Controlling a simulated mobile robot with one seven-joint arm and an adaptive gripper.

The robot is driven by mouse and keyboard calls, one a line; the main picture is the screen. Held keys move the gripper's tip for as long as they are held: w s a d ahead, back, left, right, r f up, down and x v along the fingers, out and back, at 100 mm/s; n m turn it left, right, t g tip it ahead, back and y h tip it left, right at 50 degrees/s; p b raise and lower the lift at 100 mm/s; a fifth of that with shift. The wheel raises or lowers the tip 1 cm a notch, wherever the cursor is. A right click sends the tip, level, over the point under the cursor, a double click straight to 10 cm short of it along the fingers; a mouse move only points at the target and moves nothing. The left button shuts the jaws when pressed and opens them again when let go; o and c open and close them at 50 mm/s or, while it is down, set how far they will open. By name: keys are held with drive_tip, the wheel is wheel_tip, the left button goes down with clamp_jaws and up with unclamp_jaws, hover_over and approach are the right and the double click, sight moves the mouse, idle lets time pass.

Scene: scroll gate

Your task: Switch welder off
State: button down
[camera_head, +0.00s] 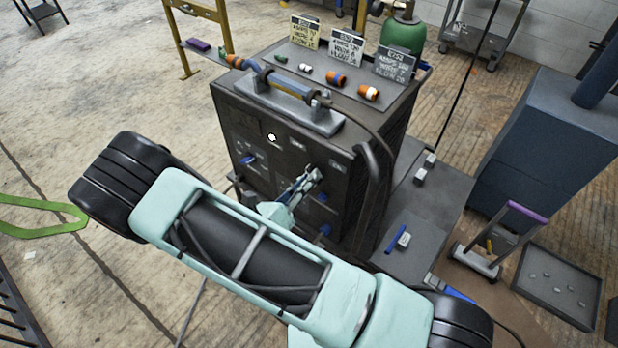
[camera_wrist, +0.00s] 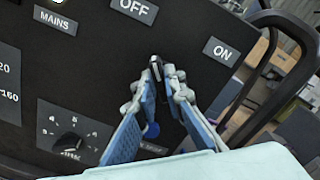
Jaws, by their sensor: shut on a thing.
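The welder (camera_head: 295,150) is a dark box on a stand, with its front panel facing my arm. In the wrist view its panel (camera_wrist: 85,65) carries an OFF label (camera_wrist: 135,9), an ON label (camera_wrist: 221,52) and a MAINS label (camera_wrist: 54,20). A small dark switch lever with a light tip (camera_wrist: 155,64) stands between my fingertips and points up, between the OFF and ON labels and nearer OFF. My gripper (camera_wrist: 158,72) is shut on this lever; it also shows at the panel in the head view (camera_head: 312,174). The lever's base is partly hidden by the fingers.
A rotary dial (camera_wrist: 70,140) is left of my fingers. A blue-grey cabinet (camera_head: 545,150) stands at right.

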drive_tip(key=c, duration=2)
unclamp_jaws()
drive_tip(key=v, duration=1.2)
